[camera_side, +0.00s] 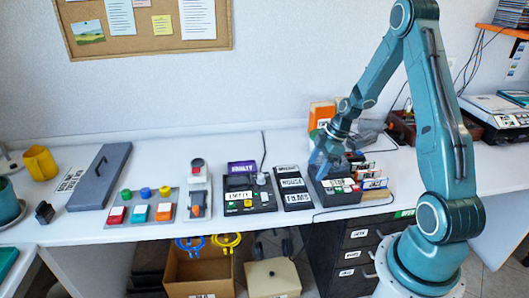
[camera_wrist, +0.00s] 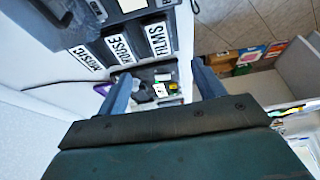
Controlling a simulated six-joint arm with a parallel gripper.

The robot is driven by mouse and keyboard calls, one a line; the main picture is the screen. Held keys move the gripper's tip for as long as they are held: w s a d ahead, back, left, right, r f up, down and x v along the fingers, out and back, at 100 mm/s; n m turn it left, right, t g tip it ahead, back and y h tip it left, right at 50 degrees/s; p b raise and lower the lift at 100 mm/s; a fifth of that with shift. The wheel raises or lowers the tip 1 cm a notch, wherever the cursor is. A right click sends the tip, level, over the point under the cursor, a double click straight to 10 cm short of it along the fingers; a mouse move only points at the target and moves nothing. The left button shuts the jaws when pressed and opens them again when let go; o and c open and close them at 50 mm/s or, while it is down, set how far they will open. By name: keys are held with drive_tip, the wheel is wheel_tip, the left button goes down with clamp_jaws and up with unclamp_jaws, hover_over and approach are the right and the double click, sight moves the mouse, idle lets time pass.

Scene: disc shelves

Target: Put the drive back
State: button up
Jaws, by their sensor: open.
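My gripper (camera_side: 325,165) is open over the left part of a dark box (camera_side: 338,198) with small white, red and green pieces on it. In the wrist view my two blue fingers (camera_wrist: 163,88) are spread apart with nothing held between them. A black three-part unit (camera_side: 292,201) with white labels stands just left of that box. I cannot tell for certain which thing is the drive; the gripper partly hides the box.
Left of the unit are a dark device with a purple panel (camera_side: 242,168), a grey device (camera_side: 197,190) and a coloured button panel (camera_side: 141,207). Labelled cases (camera_side: 375,184) stand right of the dark box. An orange box (camera_side: 322,114) stands behind. The table's front edge is close.

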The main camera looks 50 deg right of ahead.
drive_tip(key=s+a+r+m+h, duration=0.1)
drive_tip(key=s+a+r+m, duration=0.1)
drive_tip(key=a+r, duration=0.6)
drive_tip(key=s+a+r+m+h, duration=0.1)
drive_tip(key=a+r+m, duration=0.1)
drive_tip(key=a+r, duration=0.6)
drive_tip(key=s+a+r+m+t, duration=0.1)
drive_tip(key=s+a+r+m, duration=0.1)
drive_tip(key=s+r, duration=0.3)
drive_tip(key=s+a+r+m+t+h, duration=0.1)
drive_tip(key=s+a+r+m, duration=0.2)
drive_tip(key=s, duration=0.6)
drive_tip(key=shift+a+r, duration=0.7)
drive_tip(key=shift+r, duration=0.15)
